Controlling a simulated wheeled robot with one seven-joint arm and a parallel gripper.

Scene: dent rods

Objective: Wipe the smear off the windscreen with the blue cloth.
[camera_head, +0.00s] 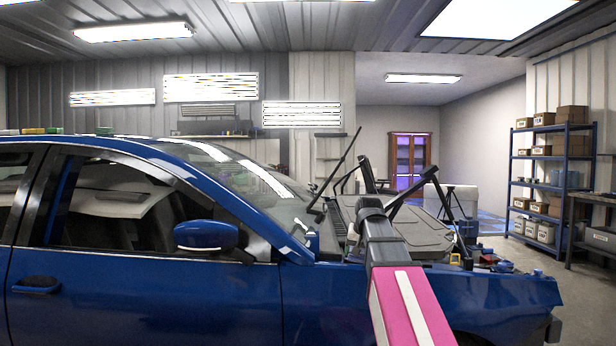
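The windscreen (236,172) of a blue car slopes down to the right in the middle of the view. Bright streaks lie across it. I cannot tell a smear from lamp reflections. I cannot make out the blue cloth for certain. My arm, pink with white stripes, rises from the bottom edge right of the windscreen. Its dark end, which seems to be my gripper (371,204), is over the engine bay, apart from the glass.
A dark bar (335,176) stands tilted at the windscreen's base. The side mirror (206,235) sticks out at the near side. Small coloured items (35,131) lie on the roof. Loose items (482,258) lie at the car's front. A blue shelf (551,186) with boxes stands at the right.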

